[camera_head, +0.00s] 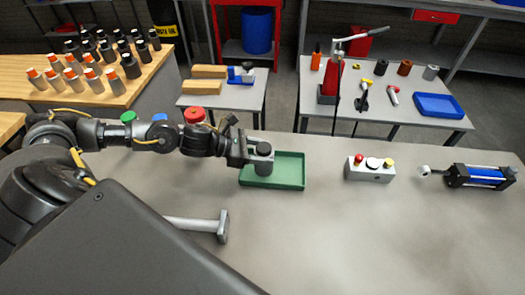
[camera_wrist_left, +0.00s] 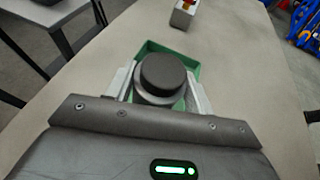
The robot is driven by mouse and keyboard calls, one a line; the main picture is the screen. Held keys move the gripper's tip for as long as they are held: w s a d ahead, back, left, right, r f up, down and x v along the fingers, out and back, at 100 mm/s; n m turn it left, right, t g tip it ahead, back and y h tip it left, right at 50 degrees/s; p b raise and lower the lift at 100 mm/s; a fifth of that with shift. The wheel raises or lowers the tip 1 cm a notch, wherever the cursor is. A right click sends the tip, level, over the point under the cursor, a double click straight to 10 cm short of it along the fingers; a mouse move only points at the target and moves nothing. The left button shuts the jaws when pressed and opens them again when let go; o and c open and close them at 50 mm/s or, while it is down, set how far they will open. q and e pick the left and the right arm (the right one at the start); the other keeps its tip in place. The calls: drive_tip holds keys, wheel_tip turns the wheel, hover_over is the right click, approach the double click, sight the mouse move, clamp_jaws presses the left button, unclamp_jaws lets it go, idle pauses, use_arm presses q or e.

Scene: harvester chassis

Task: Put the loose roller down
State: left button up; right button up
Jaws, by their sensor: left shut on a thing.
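The loose roller (camera_head: 264,158) is a dark grey cylinder with a narrower cap. My left gripper (camera_head: 250,152) is shut on it and holds it upright over the left part of a green tray (camera_head: 290,183). Whether the roller's bottom touches the tray floor, I cannot tell. In the left wrist view the roller (camera_wrist_left: 163,75) sits between the two fingers of the left gripper (camera_wrist_left: 158,90), with the green tray's far wall (camera_wrist_left: 150,47) behind it. My right gripper is not in view.
A button box (camera_head: 370,169) stands right of the tray, and a blue cylinder actuator (camera_head: 480,176) lies farther right. A metal T-shaped part (camera_head: 221,226) lies in front. A red-capped item (camera_head: 194,115) stands behind my left arm. The bench between tray and button box is clear.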

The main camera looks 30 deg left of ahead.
use_arm(q)
drive_tip(key=o, duration=1.3)
drive_tip(key=shift+o, duration=0.2)
drive_tip(key=shift+r+p, duration=0.25)
drive_tip(key=shift+p, duration=0.2)
drive_tip(key=b+v, duration=0.4)
drive_tip(key=v, duration=0.8)
drive_tip(key=shift+f, duration=0.15)
